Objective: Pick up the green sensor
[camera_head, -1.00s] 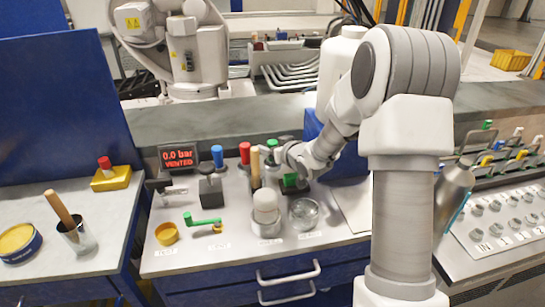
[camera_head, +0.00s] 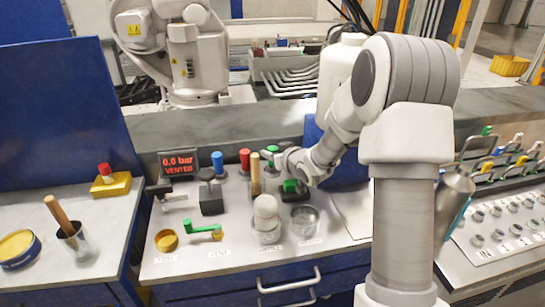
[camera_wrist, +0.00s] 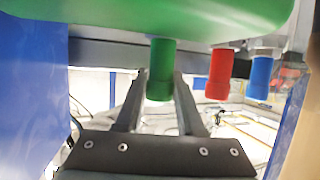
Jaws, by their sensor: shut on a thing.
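The green sensor (camera_head: 271,150) is an upright cylinder at the right end of a row at the back of the grey bench, beside a red one. The wrist view is upside down, and there the green sensor (camera_wrist: 161,70) hangs between my two fingertips. My gripper (camera_head: 280,160) reaches in from the right and is shut on the green sensor. My wrist hides part of the contact in the head view. I cannot tell whether the sensor is off the bench.
A red cylinder (camera_head: 245,159) and a blue cylinder (camera_head: 218,162) stand to the left. A wooden handle (camera_head: 255,170) rises close in front of my gripper. A green-topped item (camera_head: 290,185) sits just below it. A white bottle (camera_head: 340,72) stands behind my arm.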

